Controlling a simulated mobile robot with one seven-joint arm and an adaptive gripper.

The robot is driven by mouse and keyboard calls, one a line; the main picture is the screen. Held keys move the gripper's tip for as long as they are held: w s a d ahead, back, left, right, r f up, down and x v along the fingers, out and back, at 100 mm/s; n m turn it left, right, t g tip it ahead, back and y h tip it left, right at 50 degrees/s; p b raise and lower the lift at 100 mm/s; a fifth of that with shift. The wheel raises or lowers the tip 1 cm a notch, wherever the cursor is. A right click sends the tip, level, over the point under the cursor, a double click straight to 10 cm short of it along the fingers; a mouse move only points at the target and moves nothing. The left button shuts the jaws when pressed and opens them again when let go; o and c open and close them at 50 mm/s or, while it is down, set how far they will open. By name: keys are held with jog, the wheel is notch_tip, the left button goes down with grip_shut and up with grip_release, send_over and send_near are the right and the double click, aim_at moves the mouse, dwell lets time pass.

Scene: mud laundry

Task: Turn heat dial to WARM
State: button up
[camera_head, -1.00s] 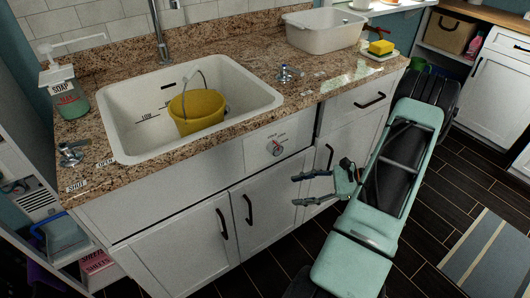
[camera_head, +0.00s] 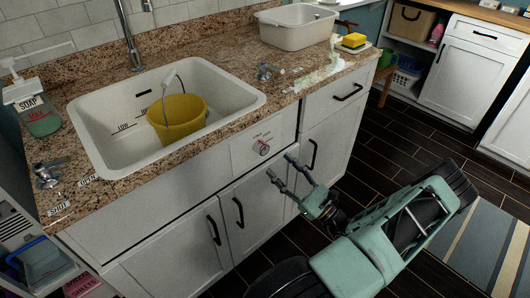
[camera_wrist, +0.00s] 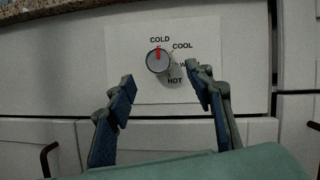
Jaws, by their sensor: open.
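The heat dial (camera_head: 262,148) is a round grey knob on a white plate on the cabinet front below the counter. In the wrist view the dial (camera_wrist: 158,60) has a red pointer aimed up at COLD. COLD, COOL and HOT are readable around its right side; the WARM label (camera_wrist: 186,65) is partly hidden behind my right finger. My gripper (camera_head: 280,167) is open and empty, just in front of and below the dial. In the wrist view my gripper's fingers (camera_wrist: 160,82) stand apart on either side of the dial, slightly below it, with no contact visible.
A white sink (camera_head: 98,150) holding a yellow bucket (camera_head: 180,118) is set in the granite counter (camera_head: 225,62). Taps (camera_head: 268,72) stand on the counter. Cabinet doors with black handles (camera_head: 239,212) lie below the dial. Dark floor (camera_head: 400,140) is clear at the right.

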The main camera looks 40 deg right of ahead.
aim_at(266, 152)
jog(key=x, duration=0.7)
jog(key=shift+w, duration=0.1)
jog(key=c, duration=1.2)
